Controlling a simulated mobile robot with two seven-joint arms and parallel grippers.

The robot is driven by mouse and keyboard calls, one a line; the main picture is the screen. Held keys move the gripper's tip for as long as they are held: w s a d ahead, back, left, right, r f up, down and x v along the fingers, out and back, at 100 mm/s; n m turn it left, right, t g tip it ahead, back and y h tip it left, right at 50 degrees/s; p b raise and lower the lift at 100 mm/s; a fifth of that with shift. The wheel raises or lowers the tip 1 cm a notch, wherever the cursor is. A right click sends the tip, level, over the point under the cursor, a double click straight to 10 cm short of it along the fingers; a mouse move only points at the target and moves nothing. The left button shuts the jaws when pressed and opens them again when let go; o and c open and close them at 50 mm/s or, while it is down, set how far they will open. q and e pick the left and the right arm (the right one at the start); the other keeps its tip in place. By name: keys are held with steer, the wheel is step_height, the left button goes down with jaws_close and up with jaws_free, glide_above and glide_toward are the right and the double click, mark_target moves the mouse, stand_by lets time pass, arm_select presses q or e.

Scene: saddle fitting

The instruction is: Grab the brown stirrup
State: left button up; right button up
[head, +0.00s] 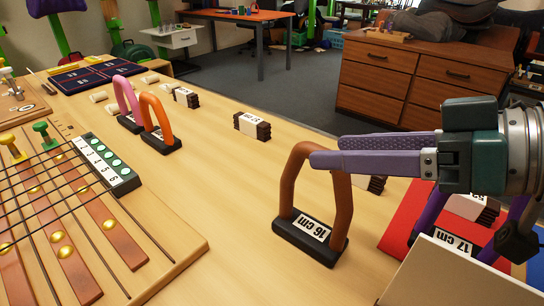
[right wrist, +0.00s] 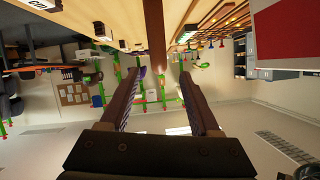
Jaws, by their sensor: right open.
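The brown stirrup (head: 285,188) stands upright in the head view on its black base, labelled 16 cm (head: 310,229). My right gripper (head: 325,151) reaches in from the right at the height of the stirrup's top. Its purple fingers are apart, and the nearer one passes in front of the arch. In the right wrist view, a brown bar (right wrist: 155,32) that looks like the stirrup shows between the open fingertips (right wrist: 163,80). I cannot tell whether the fingers touch it. My left gripper is not in view.
A purple stirrup (head: 428,214) labelled 17 cm stands on a red mat (head: 398,222) at the right. Pink (head: 122,95) and orange (head: 160,118) stirrups stand farther back left. A stringed wooden board (head: 180,245) lies at the left. Bare tabletop lies between the board and the brown stirrup.

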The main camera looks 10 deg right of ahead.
steer(key=x, duration=0.4)
steer(key=shift+f, duration=0.3)
steer(key=shift+d, duration=0.1)
steer(key=shift+c, duration=0.3)
jaws_close()
stand_by(0.7)
